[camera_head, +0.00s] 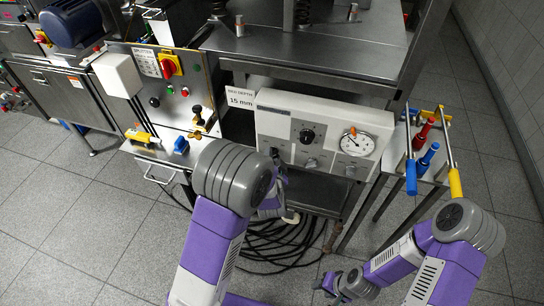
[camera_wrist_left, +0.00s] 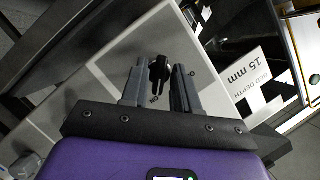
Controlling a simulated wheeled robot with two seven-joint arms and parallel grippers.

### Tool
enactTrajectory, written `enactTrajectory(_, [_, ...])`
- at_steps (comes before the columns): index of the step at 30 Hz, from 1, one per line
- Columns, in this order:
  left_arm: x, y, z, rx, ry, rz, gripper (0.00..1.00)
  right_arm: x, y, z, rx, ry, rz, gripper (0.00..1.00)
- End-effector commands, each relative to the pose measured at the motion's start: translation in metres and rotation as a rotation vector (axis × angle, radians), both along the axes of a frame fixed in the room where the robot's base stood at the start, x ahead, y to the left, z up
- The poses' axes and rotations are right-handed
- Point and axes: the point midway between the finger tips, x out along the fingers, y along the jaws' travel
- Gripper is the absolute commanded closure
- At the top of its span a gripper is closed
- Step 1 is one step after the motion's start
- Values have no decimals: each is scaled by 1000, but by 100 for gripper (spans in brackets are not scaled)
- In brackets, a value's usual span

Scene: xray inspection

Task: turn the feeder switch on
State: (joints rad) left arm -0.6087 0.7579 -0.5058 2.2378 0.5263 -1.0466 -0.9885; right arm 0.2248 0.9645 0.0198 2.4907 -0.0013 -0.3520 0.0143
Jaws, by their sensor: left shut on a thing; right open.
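A white control panel (camera_head: 330,108) stands at the centre, with a black dial, a round gauge and a row of small knobs below. My left gripper (camera_head: 276,165) is at its lower left corner, largely hidden behind my own arm. In the left wrist view the fingers (camera_wrist_left: 158,90) are shut around a black switch knob (camera_wrist_left: 158,68) on a pale panel face. An upside-down "ON" mark (camera_wrist_left: 153,99) and an "O" mark show beside it. The knob's exact angle is hard to tell. My right gripper (camera_head: 335,284) is open and empty, low over the floor at the right.
A "15 mm" bed depth sign (camera_head: 239,98) stands left of the white panel. A steel panel (camera_head: 150,108) with a red-yellow switch is further left. A small stand with blue, red and yellow handles (camera_head: 411,176) is at the right. Black cables (camera_head: 278,245) lie on the floor.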

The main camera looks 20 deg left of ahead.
Motion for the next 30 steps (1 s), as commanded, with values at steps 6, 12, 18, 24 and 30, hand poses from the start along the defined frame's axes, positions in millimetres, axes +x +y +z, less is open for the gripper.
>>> enactTrajectory(6, [1, 0, 1, 5, -2, -1, 100, 0, 0, 0, 0, 0, 0, 57])
enactTrajectory(12, [1, 0, 1, 3, -2, -1, 64, 0, 0, 0, 0, 0, 0, 57])
enactTrajectory(18, [0, 0, 0, 3, -1, 0, 62, 0, 0, 0, 0, 0, 0, 57])
enactTrajectory(24, [-6, -2, 2, 2, 1, -2, 62, 0, 0, 1, 0, 0, 0, 57])
enactTrajectory(30, [-36, -11, 12, 3, 0, -5, 62, 0, 0, 6, 0, 0, 0, 57])
